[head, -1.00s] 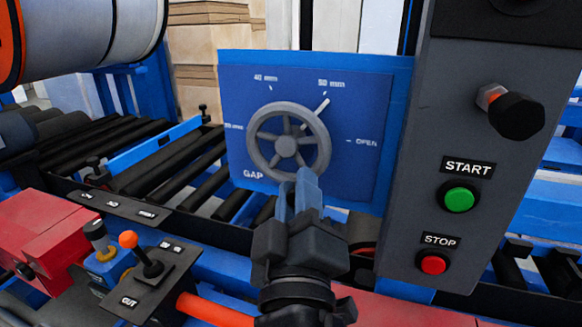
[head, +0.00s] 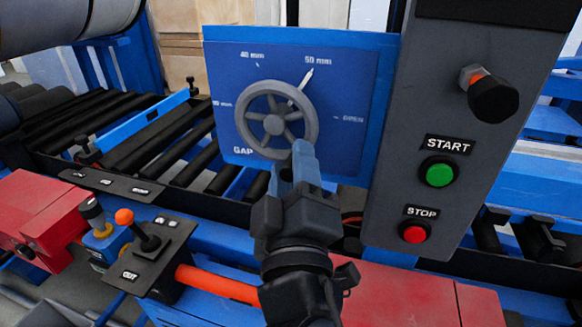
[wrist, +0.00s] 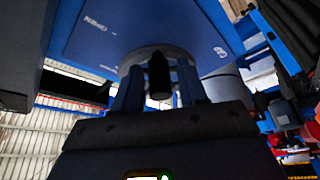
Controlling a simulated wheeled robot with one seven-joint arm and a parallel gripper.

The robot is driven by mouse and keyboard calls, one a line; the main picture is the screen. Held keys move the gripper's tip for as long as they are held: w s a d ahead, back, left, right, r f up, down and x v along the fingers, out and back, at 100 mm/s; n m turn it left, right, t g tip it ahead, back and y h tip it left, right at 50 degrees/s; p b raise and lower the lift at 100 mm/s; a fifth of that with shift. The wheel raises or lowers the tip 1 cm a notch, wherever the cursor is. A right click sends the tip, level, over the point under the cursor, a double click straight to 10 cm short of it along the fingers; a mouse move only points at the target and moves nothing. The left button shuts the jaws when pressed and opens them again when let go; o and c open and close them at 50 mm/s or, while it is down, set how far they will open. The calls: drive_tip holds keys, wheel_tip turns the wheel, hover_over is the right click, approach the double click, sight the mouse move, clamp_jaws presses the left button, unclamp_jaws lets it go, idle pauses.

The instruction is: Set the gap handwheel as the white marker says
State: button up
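The grey spoked handwheel (head: 250,136) sits on the blue GAP panel (head: 350,150). A white pointer (head: 304,80) runs from the wheel up and right, its tip just under the 50 mm label (head: 318,60). Other labels read 40 mm (head: 252,55) and OPEN (head: 352,118); the left one is partly hidden or blurred. My gripper (head: 300,165) is at the wheel's lower right rim. In the wrist view, its two blue fingers (wrist: 158,92) stand apart either side of a dark handle (wrist: 158,72) on the wheel. Contact with the handle cannot be told.
Right of the panel stands a grey control box (head: 400,185) with a green START button (head: 440,172), a red STOP button (head: 414,233) and a protruding black knob (head: 493,98). A small lever box (head: 150,262) with an orange-topped stick is at lower left. Rollers (head: 110,135) lie behind.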

drive_tip(key=shift+o, duration=0.6)
drive_tip(key=shift+s+a, duration=0.1)
drive_tip(key=shift+s, duration=0.05)
drive_tip(key=b+v, duration=0.2)
drive_tip(key=v, duration=0.4)
drive_tip(key=shift+s+f+b, duration=0.15)
drive_tip(key=shift+s+b, duration=0.15)
drive_tip(key=shift+s, duration=0.5)
